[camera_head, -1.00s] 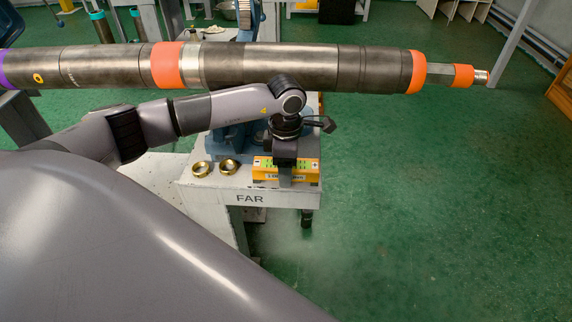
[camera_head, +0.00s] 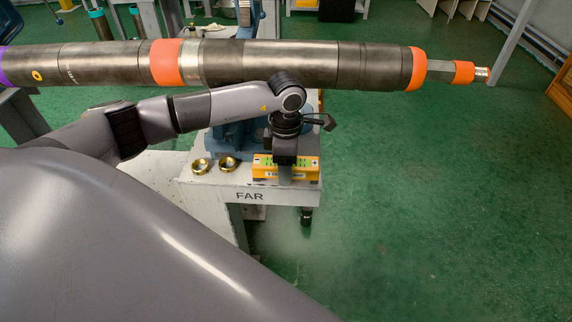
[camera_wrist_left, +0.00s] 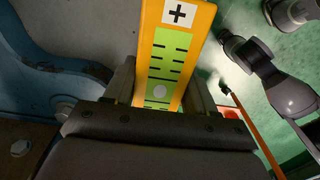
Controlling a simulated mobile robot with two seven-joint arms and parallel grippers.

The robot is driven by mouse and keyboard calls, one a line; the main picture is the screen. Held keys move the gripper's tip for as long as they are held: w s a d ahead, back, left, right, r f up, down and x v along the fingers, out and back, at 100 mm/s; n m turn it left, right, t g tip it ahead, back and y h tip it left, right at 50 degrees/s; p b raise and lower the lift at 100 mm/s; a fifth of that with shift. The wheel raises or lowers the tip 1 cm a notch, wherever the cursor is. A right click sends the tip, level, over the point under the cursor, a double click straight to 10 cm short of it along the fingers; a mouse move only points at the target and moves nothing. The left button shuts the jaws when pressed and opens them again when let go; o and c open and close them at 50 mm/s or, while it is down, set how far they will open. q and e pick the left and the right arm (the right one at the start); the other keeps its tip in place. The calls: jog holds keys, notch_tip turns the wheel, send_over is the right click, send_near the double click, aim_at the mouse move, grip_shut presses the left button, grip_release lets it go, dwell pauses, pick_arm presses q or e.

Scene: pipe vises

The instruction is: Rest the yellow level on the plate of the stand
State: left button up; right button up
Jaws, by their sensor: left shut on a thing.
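The yellow level (camera_head: 300,168) is a short yellow bar with a green scale, at the front of the white plate of the stand marked FAR (camera_head: 215,193). My left gripper (camera_head: 285,176) comes down over it from above and is shut on it. In the left wrist view the level (camera_wrist_left: 189,48) runs between my left fingers (camera_wrist_left: 160,95), with a plus mark at its far end. The level looks at or very near the plate; I cannot tell if it touches. My right gripper is not in view.
Two brass rings (camera_head: 201,166) (camera_head: 228,164) sit on the plate left of the level. A blue vise (camera_head: 226,140) stands behind. A long dark pipe (camera_head: 270,64) with orange bands crosses above my arm. Green floor is free at right.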

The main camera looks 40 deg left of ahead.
pick_arm(q)
jog(key=shift+f+b, duration=0.3)
jog(key=shift+f, duration=0.05)
dwell(0.6)
jog(key=o, duration=1.6)
jog(key=shift+r, duration=0.2)
jog(key=shift+w+a+r+p, duration=0.1)
jog(key=shift+w+r+p, duration=0.05)
jog(key=shift+r+p, duration=2.3)
jog(key=shift+r, duration=0.85)
